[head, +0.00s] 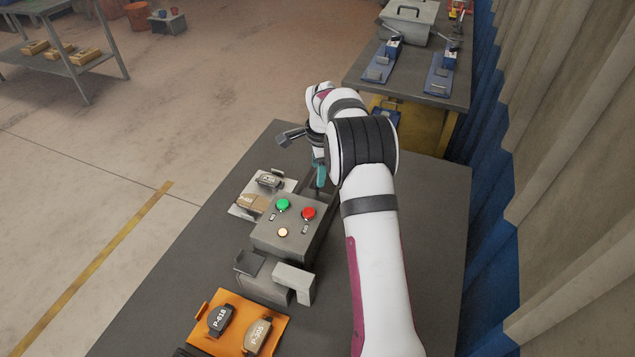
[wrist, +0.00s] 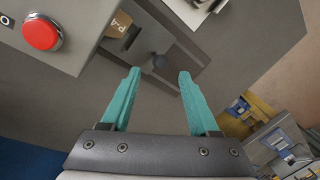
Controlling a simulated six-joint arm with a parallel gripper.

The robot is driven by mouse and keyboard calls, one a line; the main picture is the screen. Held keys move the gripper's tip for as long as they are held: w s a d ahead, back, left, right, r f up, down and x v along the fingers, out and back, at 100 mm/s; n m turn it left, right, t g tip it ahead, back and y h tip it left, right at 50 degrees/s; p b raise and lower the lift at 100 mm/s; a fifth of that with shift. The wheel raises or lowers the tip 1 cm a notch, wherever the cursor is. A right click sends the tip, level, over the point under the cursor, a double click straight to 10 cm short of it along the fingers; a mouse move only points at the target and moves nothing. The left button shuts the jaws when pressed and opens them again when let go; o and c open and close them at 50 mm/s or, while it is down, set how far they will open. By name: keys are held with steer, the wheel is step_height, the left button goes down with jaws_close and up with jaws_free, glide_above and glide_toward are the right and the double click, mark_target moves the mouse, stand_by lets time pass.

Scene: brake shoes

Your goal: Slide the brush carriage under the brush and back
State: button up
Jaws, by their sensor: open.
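My gripper (wrist: 160,75) is open and empty. In the wrist view its teal fingers stand apart with a dark round knob (wrist: 160,62) between and just beyond the tips; I cannot tell if they touch it. The knob sits by a dark grey channel beside the grey box; it seems to be part of the brush carriage. A tan block with lettering (wrist: 119,23) shows in the channel beside it. The brush itself is not clearly visible. In the head view my gripper (head: 319,176) is behind the grey control box (head: 272,240), partly hidden by my arm.
The box has a green button (head: 282,204), a red button (head: 308,213) and a pale lamp (head: 283,232). A light plate (head: 243,212) with labelled parts lies left of it. An orange tray (head: 203,336) holds two brake shoes in front. The table's right side is clear.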

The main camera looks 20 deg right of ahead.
steer(key=f, duration=0.3)
steer(key=w+f, duration=0.1)
steer(key=f, duration=0.3)
steer(key=shift+w+d+f, duration=0.1)
steer(key=shift+w+d, duration=0.05)
steer(key=shift+w, duration=0.05)
jaws_close()
stand_by(1.0)
